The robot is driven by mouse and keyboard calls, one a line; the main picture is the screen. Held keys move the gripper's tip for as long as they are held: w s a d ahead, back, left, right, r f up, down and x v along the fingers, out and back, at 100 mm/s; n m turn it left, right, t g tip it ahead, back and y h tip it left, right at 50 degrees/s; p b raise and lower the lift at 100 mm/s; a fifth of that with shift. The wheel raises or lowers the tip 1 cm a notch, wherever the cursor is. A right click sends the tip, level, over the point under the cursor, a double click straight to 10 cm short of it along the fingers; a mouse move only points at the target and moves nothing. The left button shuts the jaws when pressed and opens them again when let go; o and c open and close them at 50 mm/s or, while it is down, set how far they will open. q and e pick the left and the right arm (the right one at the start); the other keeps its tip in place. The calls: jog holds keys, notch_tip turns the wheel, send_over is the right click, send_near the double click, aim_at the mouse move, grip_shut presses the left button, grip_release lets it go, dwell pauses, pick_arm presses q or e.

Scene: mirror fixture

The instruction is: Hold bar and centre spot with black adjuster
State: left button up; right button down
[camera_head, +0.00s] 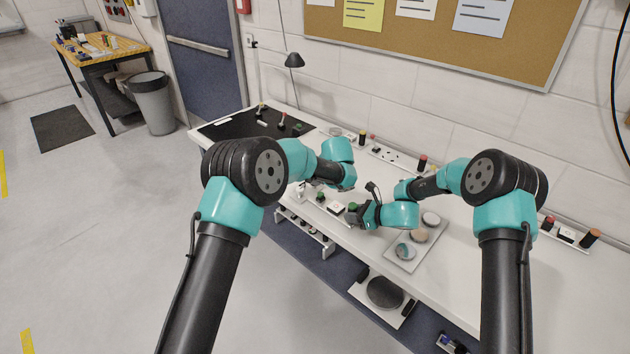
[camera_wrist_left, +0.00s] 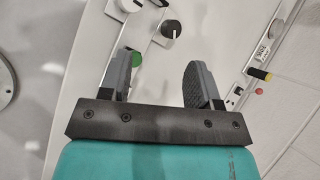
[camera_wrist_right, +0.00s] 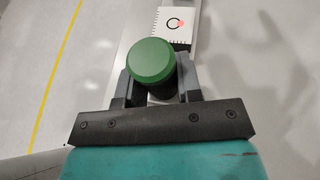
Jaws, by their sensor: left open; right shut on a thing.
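My right gripper (camera_wrist_right: 150,85) is shut on a green-capped handle (camera_wrist_right: 151,60); whether this is the bar's end I cannot tell. In the head view this gripper (camera_head: 362,213) is at the bench's front edge. Just beyond the cap in the right wrist view is a white plate (camera_wrist_right: 168,38) with a black ring; a red spot (camera_wrist_right: 181,22) sits off-centre, at the ring's right side. My left gripper (camera_wrist_left: 160,70) is open and empty.
A grey tray (camera_head: 393,258) with round discs lies right of my right gripper. A black mat (camera_head: 235,128) with small parts is at the far left. A rail with a yellow-black handle (camera_wrist_left: 260,73) runs along the wall. Bare bench lies between.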

pick_arm(q)
jog(key=m, duration=0.1)
jog(key=d+m, duration=0.1)
jog(key=m, duration=0.1)
jog(key=d+m, duration=0.1)
jog(key=m, duration=0.1)
jog(key=shift+w+f+t+y, duration=0.2)
jog(key=shift+t+y, duration=0.2)
jog(key=m, duration=0.1)
jog(key=d+m, duration=0.1)
jog(key=m, duration=0.1)
jog(key=shift+w+d+t, duration=0.1)
jog(key=shift+d+t, duration=0.05)
jog(key=shift+t, duration=0.15)
jog(key=x, duration=1.2)
jog(key=shift+c, duration=0.3)
jog(key=c, duration=0.9)
jog(key=shift+a+m, duration=0.25)
jog(key=shift+m, duration=0.15)
